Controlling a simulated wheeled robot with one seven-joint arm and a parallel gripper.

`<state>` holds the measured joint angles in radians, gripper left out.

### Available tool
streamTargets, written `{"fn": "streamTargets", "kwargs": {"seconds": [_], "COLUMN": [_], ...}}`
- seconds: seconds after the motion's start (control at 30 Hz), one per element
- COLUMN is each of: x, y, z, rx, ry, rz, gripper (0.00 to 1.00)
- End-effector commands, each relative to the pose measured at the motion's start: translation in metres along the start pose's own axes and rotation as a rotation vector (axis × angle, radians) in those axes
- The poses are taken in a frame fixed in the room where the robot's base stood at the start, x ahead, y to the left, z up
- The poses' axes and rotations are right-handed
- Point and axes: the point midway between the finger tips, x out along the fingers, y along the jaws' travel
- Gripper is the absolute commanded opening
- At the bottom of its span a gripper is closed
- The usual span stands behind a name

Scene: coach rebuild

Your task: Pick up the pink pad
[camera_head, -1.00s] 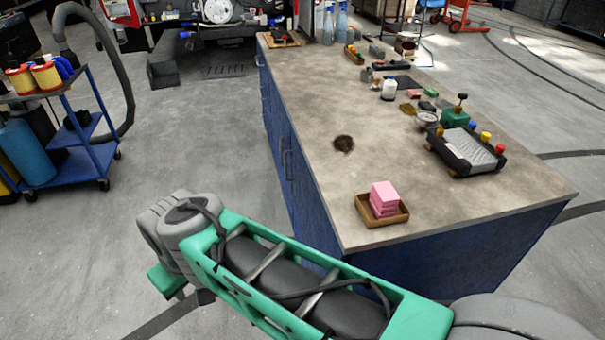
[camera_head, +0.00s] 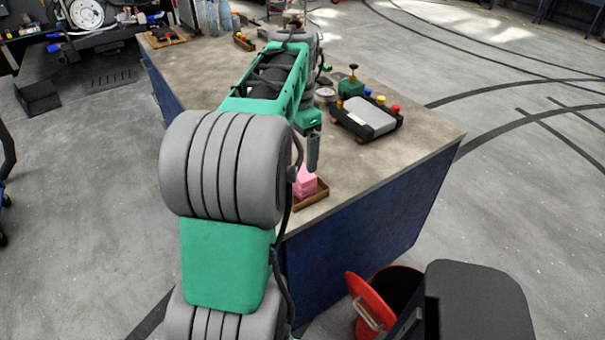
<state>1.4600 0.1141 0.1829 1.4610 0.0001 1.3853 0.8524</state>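The pink pad (camera_head: 306,186) shows as a small stack of pink pieces in a shallow brown wooden tray (camera_head: 316,198), near the front corner of the workbench (camera_head: 345,185). My arm covers part of the stack and the tray's left side. My gripper (camera_head: 312,152) hangs downward over the bench, just above and behind the pink stack in the picture. Only a dark finger-like part of it shows, with a gap between it and the pads. Its opening is hidden from this side.
A black device with a light grey top (camera_head: 368,117) and coloured knobs stands behind to the right. A green block with a black knob (camera_head: 350,86) is beside it. A red bin (camera_head: 375,300) with a tilted lid stands on the floor. The bench's right front is clear.

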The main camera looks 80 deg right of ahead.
Motion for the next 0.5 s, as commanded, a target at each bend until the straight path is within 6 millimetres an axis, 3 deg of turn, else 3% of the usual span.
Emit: {"fn": "streamTargets", "kwargs": {"seconds": [0.4, 0.5], "x": [0.066, 0.072], "y": [0.0, 0.0], "z": [0.003, 0.002], "rx": [0.0, -0.001], "ry": [-0.002, 0.0], "rz": [0.002, 0.0], "gripper": [0.89, 0.89]}}
